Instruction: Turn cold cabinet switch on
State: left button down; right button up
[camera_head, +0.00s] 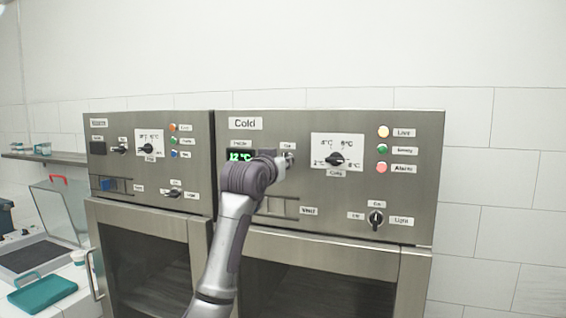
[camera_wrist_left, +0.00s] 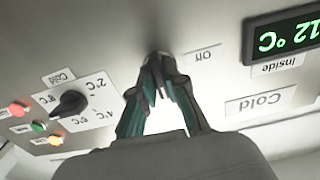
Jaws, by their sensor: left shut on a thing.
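The cold cabinet (camera_head: 420,140) is a grey metal unit with a "Cold" label and a lit green display (camera_head: 240,156) reading 12 °C. My left gripper (camera_wrist_left: 160,75) is shut on the cabinet's small switch (camera_wrist_left: 157,56), just right of the display in the head view. In the left wrist view, which is upside down, the fingertips meet at the switch beside a label reading "Off" (camera_wrist_left: 203,56). The fingers hide most of the switch, so its exact position cannot be told. My right gripper is not in view.
A temperature dial (camera_head: 337,159), several coloured lamps and a light knob (camera_head: 376,219) are on the same panel, to the right. A similar cabinet (camera_head: 195,140) stands on the left. A teal tray (camera_head: 42,291) lies at the lower left.

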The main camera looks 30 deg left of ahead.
pick_arm(q)
jog(key=shift+f, duration=0.2)
jog(key=c, duration=1.2)
grip_release()
jog(key=shift+r, duration=0.15)
jog(key=shift+s, duration=0.1)
jog(key=v, duration=1.2)
